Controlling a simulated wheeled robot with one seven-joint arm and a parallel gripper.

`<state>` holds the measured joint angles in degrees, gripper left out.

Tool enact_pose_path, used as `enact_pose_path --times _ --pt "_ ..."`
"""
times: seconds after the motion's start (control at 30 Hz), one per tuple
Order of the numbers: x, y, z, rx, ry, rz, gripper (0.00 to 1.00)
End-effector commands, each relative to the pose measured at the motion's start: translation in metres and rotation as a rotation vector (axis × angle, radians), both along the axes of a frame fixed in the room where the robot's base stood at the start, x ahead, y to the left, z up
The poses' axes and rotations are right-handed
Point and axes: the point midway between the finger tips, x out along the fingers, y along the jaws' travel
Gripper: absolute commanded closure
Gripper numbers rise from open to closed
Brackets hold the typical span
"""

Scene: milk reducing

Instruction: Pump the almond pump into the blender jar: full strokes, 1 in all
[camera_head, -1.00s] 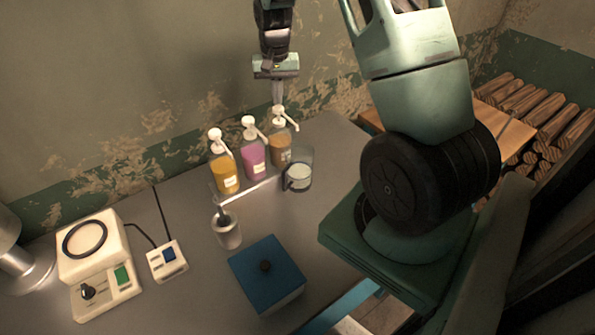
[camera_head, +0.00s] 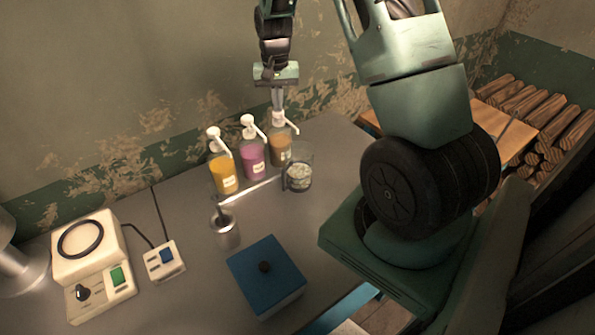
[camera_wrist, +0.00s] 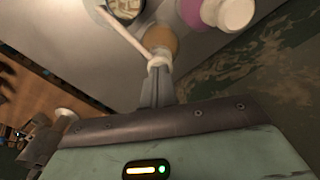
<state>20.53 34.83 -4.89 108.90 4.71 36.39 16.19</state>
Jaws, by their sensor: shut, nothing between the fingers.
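The brown pump bottle (camera_head: 281,148) stands at the right end of a row of three on the table; I cannot read its label. Its white pump head (camera_head: 278,117) sits low, with the spout over the glass jar (camera_head: 298,178). The jar has pale contents. My gripper (camera_head: 277,107) is shut and empty, pointing down with its fingertips at the top of the pump head. In the wrist view the fingertips (camera_wrist: 157,72) meet the white head (camera_wrist: 158,61), and the spout runs to the upper left towards the jar (camera_wrist: 126,5).
A pink pump bottle (camera_head: 253,160) and a yellow one (camera_head: 223,173) stand to the left. In front are a metal cup (camera_head: 225,233) and a blue lidded box (camera_head: 268,280). A cream appliance base (camera_head: 90,250) and a small switch box (camera_head: 165,262) stand at the left.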

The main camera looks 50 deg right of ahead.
Motion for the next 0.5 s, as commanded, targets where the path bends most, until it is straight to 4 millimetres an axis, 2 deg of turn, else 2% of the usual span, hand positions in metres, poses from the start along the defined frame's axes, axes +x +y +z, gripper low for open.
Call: enact_pose_path --times 0.17,0.5 --pt "-0.001 0.0 0.001 0.001 0.003 0.0 1.0" --pt "-0.001 0.0 0.021 0.001 0.003 0.0 1.0"
